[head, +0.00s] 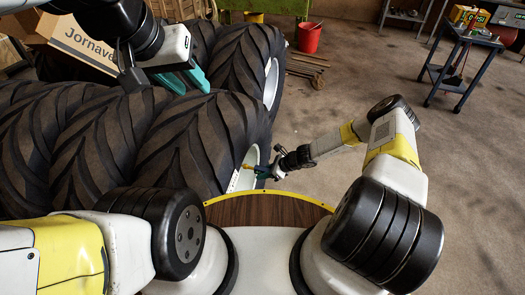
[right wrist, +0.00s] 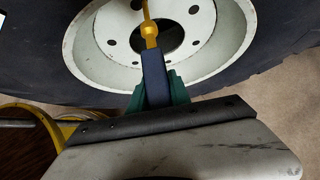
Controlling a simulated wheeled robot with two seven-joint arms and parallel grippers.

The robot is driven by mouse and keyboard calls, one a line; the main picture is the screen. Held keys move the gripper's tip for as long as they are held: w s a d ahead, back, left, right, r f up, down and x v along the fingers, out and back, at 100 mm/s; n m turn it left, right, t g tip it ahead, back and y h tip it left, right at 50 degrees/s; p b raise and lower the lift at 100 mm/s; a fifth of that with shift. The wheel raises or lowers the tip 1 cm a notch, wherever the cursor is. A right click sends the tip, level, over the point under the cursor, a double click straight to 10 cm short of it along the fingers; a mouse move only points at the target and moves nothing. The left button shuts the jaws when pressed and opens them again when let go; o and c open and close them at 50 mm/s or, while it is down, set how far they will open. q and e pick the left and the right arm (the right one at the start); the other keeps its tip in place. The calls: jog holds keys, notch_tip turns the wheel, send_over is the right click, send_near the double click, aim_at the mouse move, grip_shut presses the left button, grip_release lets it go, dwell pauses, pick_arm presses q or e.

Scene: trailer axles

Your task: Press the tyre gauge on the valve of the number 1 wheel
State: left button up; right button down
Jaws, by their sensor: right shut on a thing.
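The tyre gauge (right wrist: 153,72), with a dark blue body and yellow stem, is held in my right gripper (head: 264,172), which is shut on it. In the right wrist view its stem points up across the pale rim (right wrist: 105,45) and dark hub hole of a wheel. The stem's tip is cut off at the top edge, so contact with a valve cannot be told. In the head view this is the nearest big tyre (head: 205,140); no number or valve is readable. My left gripper (head: 185,80) is open and empty above the tyres.
More large tyres (head: 100,135) stand packed to the left, with a cardboard box (head: 85,45) behind. A red bucket (head: 309,38) stands at the back. A blue-grey trolley (head: 462,62) is at the right.

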jog(key=shift+s+d, duration=0.3)
jog(key=shift+d, duration=0.6)
jog(key=shift+s+d, duration=0.3)
jog(key=shift+d, duration=0.6)
jog(key=shift+s+d, duration=0.3)
jog(key=shift+d, duration=0.6)
